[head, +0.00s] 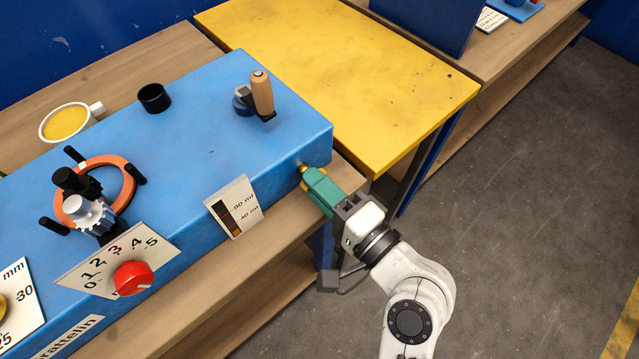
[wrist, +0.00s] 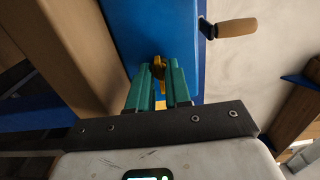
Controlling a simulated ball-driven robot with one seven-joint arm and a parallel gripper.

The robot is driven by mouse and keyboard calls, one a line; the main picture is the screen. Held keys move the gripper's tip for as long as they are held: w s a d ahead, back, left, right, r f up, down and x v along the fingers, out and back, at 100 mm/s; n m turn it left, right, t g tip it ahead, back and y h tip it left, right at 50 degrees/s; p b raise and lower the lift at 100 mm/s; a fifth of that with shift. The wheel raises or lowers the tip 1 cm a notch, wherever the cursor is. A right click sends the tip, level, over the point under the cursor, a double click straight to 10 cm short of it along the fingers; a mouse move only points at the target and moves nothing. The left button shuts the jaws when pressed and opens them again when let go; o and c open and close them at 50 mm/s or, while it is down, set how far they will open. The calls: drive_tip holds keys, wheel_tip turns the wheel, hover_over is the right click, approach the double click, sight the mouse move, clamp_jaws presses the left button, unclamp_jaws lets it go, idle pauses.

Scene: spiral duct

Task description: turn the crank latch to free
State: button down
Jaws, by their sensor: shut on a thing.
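My gripper (head: 309,177), with green fingers, is at the front face of the blue box, near its right corner. Its fingers are shut on a small brass knob (head: 303,168) that sticks out of this face. In the wrist view the brass knob (wrist: 159,66) sits between the two green fingertips (wrist: 158,80), against the blue face. A crank with a wooden handle (head: 262,92) stands upright on the box top near the right end; its handle also shows in the wrist view (wrist: 237,27). I cannot tell which of the two is the crank latch; the knob's far side is hidden.
The blue box (head: 205,120) stands on a wooden bench (head: 270,262). It also bears an orange ring (head: 125,180), a red dial knob (head: 133,278), a black cup (head: 154,98) and a small gauge plate (head: 234,207). A yellow table (head: 350,80) stands behind right. Grey floor is clear at right.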

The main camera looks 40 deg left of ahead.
drive_tip(key=shift+f, duration=0.1)
drive_tip(key=c, duration=1.3)
unclamp_jaws()
drive_tip(key=shift+d, duration=0.1)
drive_tip(key=d, duration=0.3)
drive_tip(key=d+b, duration=0.1)
drive_tip(key=d, duration=0.3)
drive_tip(key=s+d, duration=0.1)
drive_tip(key=d, duration=0.2)
drive_tip(key=shift+d, duration=0.35)
drive_tip(key=shift+w, duration=0.1)
